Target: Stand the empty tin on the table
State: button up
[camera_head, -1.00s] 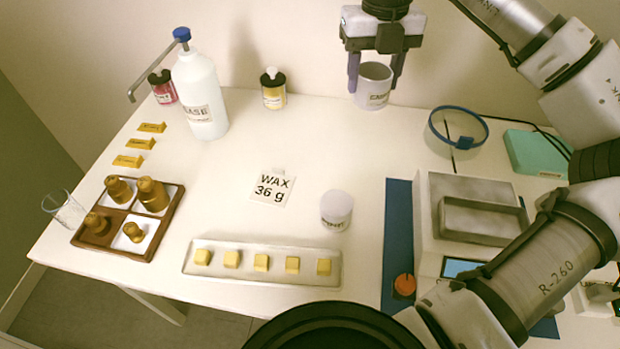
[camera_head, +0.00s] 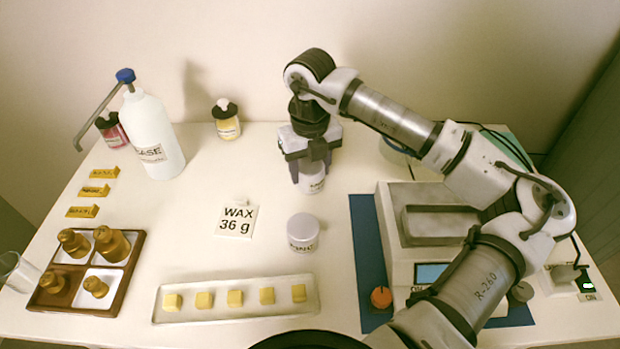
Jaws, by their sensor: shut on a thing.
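My gripper (camera_head: 311,173) is shut on a small white tin (camera_head: 313,184) with a printed label, behind the middle of the table. The tin looks upright. Its top is hidden by the gripper, and its base is at or very close to the table; I cannot tell whether it touches. A second white tin (camera_head: 303,232), with a pale top and dark print, stands on the white table (camera_head: 180,225) nearer to me. The two tins are apart.
A "WAX 36 g" card (camera_head: 236,221) lies left of the tins. A tray of yellow cubes (camera_head: 235,314) is in front. A scale (camera_head: 400,262) on a blue mat (camera_head: 362,240) is right. A pump bottle (camera_head: 153,140) and yellow jar (camera_head: 227,124) stand back left. Table left of the gripper is clear.

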aim_at(310, 181)
jog(key=shift+f, duration=2)
jog(key=shift+f, duration=0.2)
jog(key=o, duration=1)
jog(key=shift+c, duration=0.2)
jog(key=shift+r, duration=0.1)
notch_tip(310, 181, up, 12)
jog(key=b, duration=0.1)
jog(key=shift+r, duration=0.15)
